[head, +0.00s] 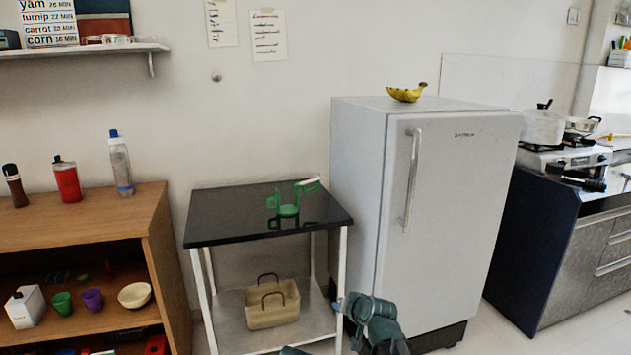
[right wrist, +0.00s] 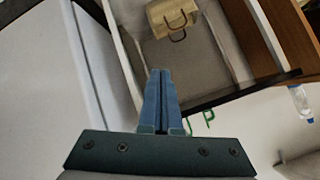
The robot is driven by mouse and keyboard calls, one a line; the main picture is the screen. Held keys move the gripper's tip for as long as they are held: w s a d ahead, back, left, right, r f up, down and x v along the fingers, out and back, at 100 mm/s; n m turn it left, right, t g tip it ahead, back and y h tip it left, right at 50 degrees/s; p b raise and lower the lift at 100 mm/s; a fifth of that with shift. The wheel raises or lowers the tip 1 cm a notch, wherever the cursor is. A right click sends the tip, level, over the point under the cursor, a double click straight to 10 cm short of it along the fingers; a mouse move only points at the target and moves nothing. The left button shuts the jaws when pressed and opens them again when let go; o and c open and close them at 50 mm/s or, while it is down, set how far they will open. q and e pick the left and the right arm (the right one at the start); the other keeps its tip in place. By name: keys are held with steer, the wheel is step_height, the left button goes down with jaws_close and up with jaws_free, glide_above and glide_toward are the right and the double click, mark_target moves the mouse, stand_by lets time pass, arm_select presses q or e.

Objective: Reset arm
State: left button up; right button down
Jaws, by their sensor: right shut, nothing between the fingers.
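A green clay waterpot (head: 289,207) with a handle and a pale-tipped spout stands on the black top of a small side table (head: 230,225). Part of the green pot shows in the right wrist view (right wrist: 209,116) at the edge of the dark top, beside my fingers. My right gripper (right wrist: 161,73) is shut and empty, its two blue fingers pressed together. In the head view my teal right arm is at the bottom, in front of the fridge and right of the side table; its fingertips are hard to make out there. My left gripper is not in view.
A woven basket (head: 272,304) sits on the table's lower shelf. A white fridge (head: 450,220) with a banana bunch (head: 407,93) on top stands right of the table. A wooden shelf unit (head: 90,221) with bottles is at left, a stove counter (head: 535,240) at far right.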

steer(key=s+d+f+n+g+h, duration=0.1)
steer(key=s+d+f+g, duration=0.2)
steer(key=s, duration=0.5)
steer(key=s+d+f+g+h, duration=0.2)
steer(key=s+d+f+g, duration=0.15)
steer(key=s, duration=0.55)
steer(key=s+d+f+n+g+h, duration=0.1)
steer(key=s+d+f+g, duration=0.2)
steer(key=s, duration=0.5)
steer(key=s+a+n+h, duration=0.1)
steer(key=s+a+n, duration=0.3)
steer(key=a, duration=0.6)
step_height(320, 180, up, 27)
steer(key=s+p, duration=0.1)
steer(key=p, duration=2.5)
steer(key=shift+s+m+g, duration=0.2)
steer(key=shift+m+g, duration=0.1)
steer(key=shift+g, duration=0.05)
steer(key=shift+a, duration=0.1)
